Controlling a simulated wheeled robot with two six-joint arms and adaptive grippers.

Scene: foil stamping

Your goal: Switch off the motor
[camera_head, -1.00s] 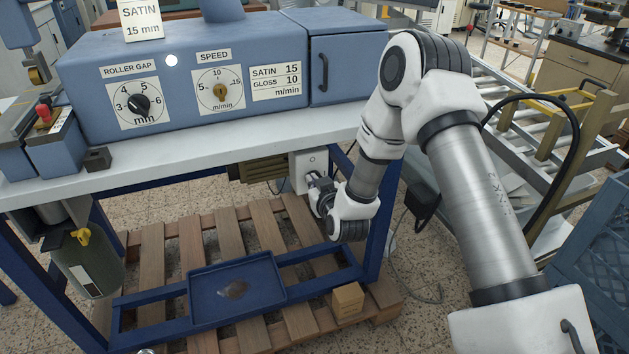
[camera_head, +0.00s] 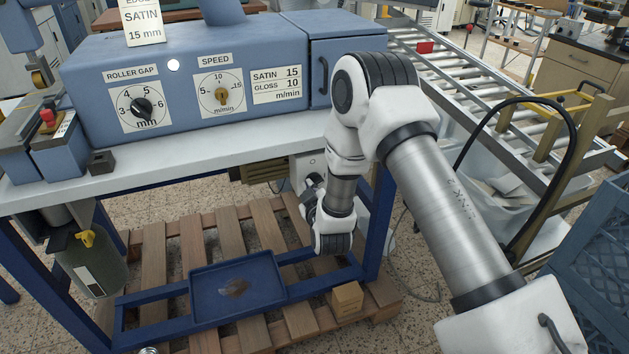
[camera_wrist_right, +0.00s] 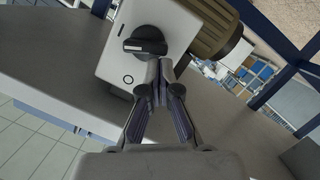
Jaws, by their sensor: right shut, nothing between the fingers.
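The motor (camera_head: 264,171) is an olive-brown ribbed body under the table; its end shows in the wrist view (camera_wrist_right: 211,27). Beside it is a white switch box (camera_wrist_right: 112,62), with a black rotary knob (camera_wrist_right: 145,46). A small ring mark (camera_wrist_right: 128,79) is printed on the box face near the knob. A white line shows on the knob's left end. My right gripper (camera_wrist_right: 162,64) is shut and empty, its tips just below the knob's right end; I cannot tell whether they touch it. In the head view my right wrist partly covers the switch box (camera_head: 306,163). My left gripper is out of view.
The table top (camera_head: 220,142) and its blue leg (camera_head: 382,215) are close to my right arm. A roller conveyor (camera_head: 470,90) stands at the right.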

